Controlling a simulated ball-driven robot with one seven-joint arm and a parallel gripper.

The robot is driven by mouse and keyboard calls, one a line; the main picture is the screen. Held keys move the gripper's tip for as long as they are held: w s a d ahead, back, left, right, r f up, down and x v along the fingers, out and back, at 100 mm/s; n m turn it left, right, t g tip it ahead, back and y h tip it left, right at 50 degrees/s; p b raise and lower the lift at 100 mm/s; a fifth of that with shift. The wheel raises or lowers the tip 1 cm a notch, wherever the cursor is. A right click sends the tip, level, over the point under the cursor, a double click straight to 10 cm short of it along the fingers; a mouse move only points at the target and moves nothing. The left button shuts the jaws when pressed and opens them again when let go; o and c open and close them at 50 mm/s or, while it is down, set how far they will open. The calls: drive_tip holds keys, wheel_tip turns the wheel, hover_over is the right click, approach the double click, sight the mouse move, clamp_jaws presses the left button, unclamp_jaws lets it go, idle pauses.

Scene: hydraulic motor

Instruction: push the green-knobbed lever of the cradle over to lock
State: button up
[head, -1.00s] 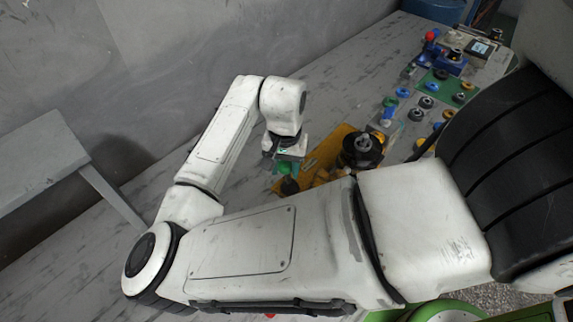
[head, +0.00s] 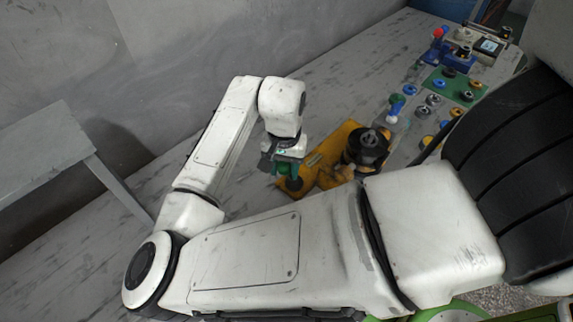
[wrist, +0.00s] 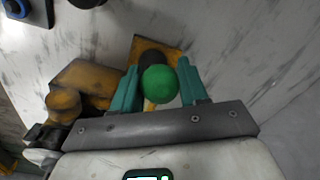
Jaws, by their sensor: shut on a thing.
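The yellow cradle (head: 318,160) lies on the grey table in the head view, with a dark round motor part (head: 367,146) at its right end. My gripper (wrist: 160,82) is at the cradle's left end. In the wrist view its two teal fingers stand on either side of the lever's round green knob (wrist: 160,84) and are shut on it. The lever below the knob is mostly hidden. The cradle's yellow body also shows in the wrist view (wrist: 90,75), left of and behind the fingers. In the head view the gripper (head: 287,172) hides the knob.
Several coloured round parts lie to the right, some on a green mat (head: 437,86). A blue fixture with a red knob (head: 438,45) stands at the back. A grey bench (head: 45,150) is at the left by the wall. The table behind my gripper is bare.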

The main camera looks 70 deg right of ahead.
drive_tip(key=shift+w+a+f, duration=0.15)
drive_tip(key=shift+w+a, duration=0.1)
drive_tip(key=shift+a, duration=0.1)
idle(0.3)
drive_tip(key=shift+w+a+f+b, duration=0.25)
drive_tip(key=shift+a+f+b, duration=0.15)
drive_tip(key=shift+a, duration=0.2)
idle(0.3)
drive_tip(key=o, duration=0.7)
wheel_tip(320, 180, up, 6)
drive_tip(key=p, duration=0.5)
drive_tip(key=shift+p, duration=0.3)
